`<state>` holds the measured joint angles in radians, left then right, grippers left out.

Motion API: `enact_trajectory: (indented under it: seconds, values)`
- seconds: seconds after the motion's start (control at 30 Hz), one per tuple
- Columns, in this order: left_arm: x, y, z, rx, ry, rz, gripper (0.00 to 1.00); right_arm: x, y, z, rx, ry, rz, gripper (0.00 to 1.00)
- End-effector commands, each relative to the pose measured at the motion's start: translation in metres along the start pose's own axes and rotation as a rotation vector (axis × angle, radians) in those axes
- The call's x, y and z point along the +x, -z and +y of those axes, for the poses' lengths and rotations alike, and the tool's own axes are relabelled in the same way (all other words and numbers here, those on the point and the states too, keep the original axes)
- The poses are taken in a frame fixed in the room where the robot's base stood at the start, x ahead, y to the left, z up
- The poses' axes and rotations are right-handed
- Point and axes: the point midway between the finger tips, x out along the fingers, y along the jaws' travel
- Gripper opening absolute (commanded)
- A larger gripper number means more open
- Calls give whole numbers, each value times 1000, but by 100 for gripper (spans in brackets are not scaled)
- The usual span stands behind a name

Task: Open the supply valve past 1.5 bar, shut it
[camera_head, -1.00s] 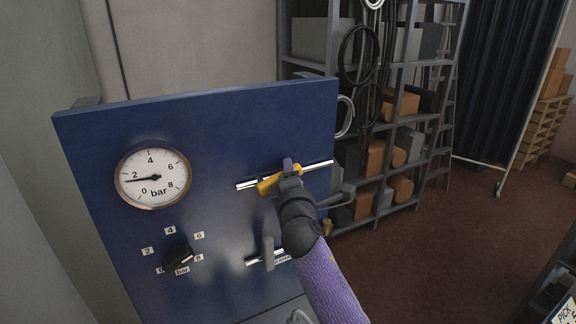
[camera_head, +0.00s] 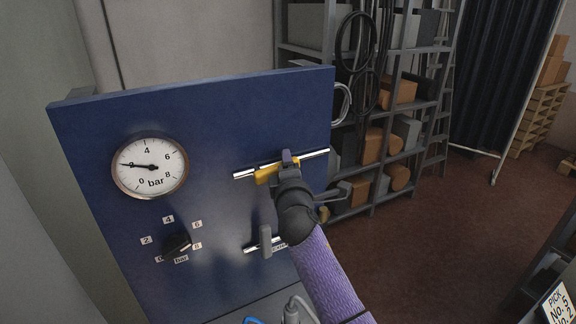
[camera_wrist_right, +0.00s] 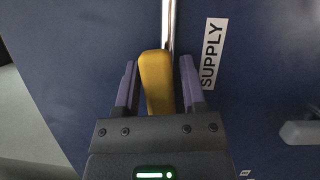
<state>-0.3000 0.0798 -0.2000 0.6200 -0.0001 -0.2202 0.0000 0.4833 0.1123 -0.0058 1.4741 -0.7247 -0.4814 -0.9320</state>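The supply valve has a yellow lever (camera_head: 265,175) on a chrome pipe on the upper right of the blue panel. In the right wrist view the lever (camera_wrist_right: 157,82) lies nearly in line with the pipe, beside the SUPPLY label (camera_wrist_right: 213,54). My right gripper (camera_wrist_right: 160,66) has its fingers on both sides of the lever, with narrow gaps showing, so it looks open around it. In the head view my right gripper (camera_head: 287,158) partly hides the lever. The round gauge (camera_head: 149,166) has its needle at about 2 bar. My left gripper is not in view.
A grey lever (camera_head: 265,239) sits on a lower pipe, just left of my right arm. A black knob (camera_head: 177,243) with a printed bar scale is at the panel's lower left.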

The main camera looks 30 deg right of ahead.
Motion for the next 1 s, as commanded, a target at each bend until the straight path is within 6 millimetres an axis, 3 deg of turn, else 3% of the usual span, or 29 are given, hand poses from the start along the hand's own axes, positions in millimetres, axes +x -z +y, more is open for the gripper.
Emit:
enact_trajectory:
  seconds: [0.1,0.43,0.8,1.0]
  values:
    - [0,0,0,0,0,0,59,0,0,1,1,-2,0,74]
    - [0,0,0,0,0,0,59,-6,0,1,0,-4,1,74]
    - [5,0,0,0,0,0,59,-82,0,-1,2,-2,2,74]
    - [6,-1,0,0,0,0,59,-99,0,0,1,-2,0,74]
